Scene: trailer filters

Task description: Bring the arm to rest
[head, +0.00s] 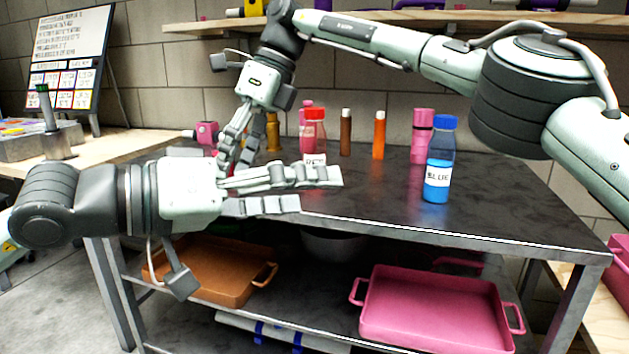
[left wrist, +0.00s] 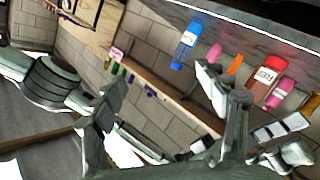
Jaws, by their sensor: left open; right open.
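My left gripper (head: 318,189) reaches in from the left, level over the front edge of the dark table (head: 380,215). Its fingers are apart with nothing between them. My right gripper (head: 236,160) hangs down behind it, fingers pointing down, open and empty over the table's left part. Its fingertips look close to my left gripper in the picture; I cannot tell whether they touch. In the left wrist view, the left fingers (left wrist: 160,95) are spread wide.
A blue bottle (head: 438,180), a red-capped bottle (head: 315,125), an orange bottle (head: 379,138), a brown bottle (head: 345,135) and pink bottles (head: 421,140) stand on the table. A pink tray (head: 435,300) and an orange tray (head: 215,272) lie on the lower shelf. A board (head: 70,55) stands left.

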